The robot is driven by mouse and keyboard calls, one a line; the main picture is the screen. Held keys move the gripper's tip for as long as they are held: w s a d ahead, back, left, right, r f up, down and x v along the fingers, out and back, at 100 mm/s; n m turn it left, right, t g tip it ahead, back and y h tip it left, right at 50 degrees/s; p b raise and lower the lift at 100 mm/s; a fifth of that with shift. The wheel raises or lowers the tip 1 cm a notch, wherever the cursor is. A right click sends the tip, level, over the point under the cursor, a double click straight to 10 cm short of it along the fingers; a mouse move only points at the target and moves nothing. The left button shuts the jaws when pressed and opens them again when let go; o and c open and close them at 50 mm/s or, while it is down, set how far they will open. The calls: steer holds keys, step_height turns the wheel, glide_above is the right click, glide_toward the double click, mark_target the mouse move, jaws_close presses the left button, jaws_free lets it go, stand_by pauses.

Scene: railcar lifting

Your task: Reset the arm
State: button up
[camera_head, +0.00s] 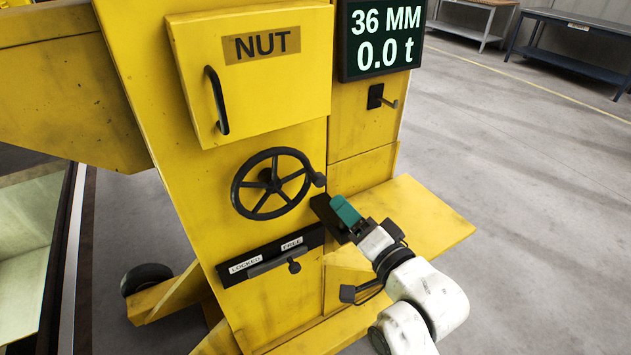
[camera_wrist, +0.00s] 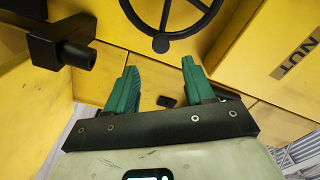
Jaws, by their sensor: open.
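My gripper (camera_head: 340,212) is in front of the yellow machine, just right of and below the black handwheel (camera_head: 272,183). In the wrist view its two green fingers (camera_wrist: 161,85) stand apart with nothing between them. The handwheel shows at the top of the wrist view (camera_wrist: 165,22), beyond the fingertips. I cannot tell from these views whether the gripper touches the machine. My white arm reaches in from the lower right in the head view.
The yellow machine carries a shut NUT door (camera_head: 252,75), a LOCKED/FREE lever (camera_head: 277,262), a display (camera_head: 383,38) reading 36 MM and 0.0 t, and a black knob (camera_head: 380,98). A yellow shelf (camera_head: 435,222) juts out at right. Open floor (camera_head: 530,190) lies right; workbenches (camera_head: 575,50) stand behind.

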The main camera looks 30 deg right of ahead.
steer(key=s+f+n+g, duration=0.3)
steer(key=s+f+g, duration=0.1)
steer(key=f, duration=0.3)
steer(key=s+f+n+g, duration=0.2)
steer(key=s+f+g, duration=0.2)
steer(key=f, duration=0.3)
steer(key=s+f+n+g, duration=0.3)
steer(key=s+f+g, duration=0.1)
steer(key=s, duration=0.5)
steer(key=s+f+n+g, duration=0.3)
steer(key=s+f+g, duration=0.2)
steer(key=s, duration=0.5)
steer(key=shift+a+f, duration=0.15)
steer(key=shift+a, duration=0.1)
